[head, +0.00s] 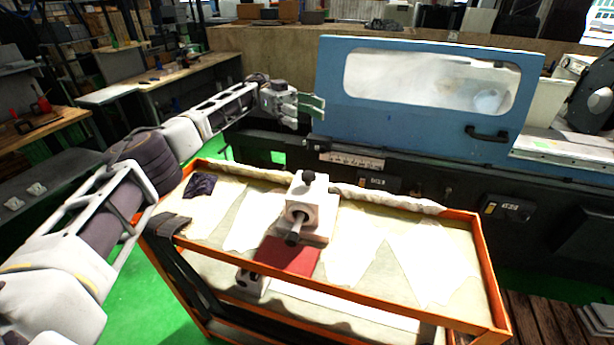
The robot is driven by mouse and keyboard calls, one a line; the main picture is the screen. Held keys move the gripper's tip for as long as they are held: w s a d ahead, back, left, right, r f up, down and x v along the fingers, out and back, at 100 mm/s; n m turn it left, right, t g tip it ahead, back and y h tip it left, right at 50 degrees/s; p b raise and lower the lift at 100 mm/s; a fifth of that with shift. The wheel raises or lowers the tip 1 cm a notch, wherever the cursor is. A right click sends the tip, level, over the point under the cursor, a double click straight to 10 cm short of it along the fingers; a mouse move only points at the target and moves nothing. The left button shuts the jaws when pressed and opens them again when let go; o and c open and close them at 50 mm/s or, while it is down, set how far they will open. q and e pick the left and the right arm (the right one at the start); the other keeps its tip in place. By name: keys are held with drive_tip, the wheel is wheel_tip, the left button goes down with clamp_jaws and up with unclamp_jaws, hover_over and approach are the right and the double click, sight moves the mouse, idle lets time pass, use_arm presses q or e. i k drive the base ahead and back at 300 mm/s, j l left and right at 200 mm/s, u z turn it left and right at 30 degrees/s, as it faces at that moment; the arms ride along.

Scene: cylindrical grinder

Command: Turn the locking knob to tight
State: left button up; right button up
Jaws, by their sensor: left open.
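A white block-shaped fixture (313,208) stands on the orange cart, partly over a red mat (287,257). A small dark knob (308,177) sits on its top, and a dark cylindrical spindle (294,232) sticks out of its front. I cannot tell from the picture whether the knob is tight or loose. My left gripper (312,106) is open and empty. It is beyond the cart, beside the left edge of the blue machine door, well above and behind the fixture and apart from it. My right gripper is out of view.
The orange cart (476,253) has a raised rim and holds pale sheets and a dark crumpled cloth (200,186). Behind it stands the grinder with a blue windowed door (420,125) and black handle (487,133). Workbenches (170,75) stand at left. Green floor shows left of the cart.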

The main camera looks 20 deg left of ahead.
sight(308, 177)
drive_tip(key=k, duration=1.35)
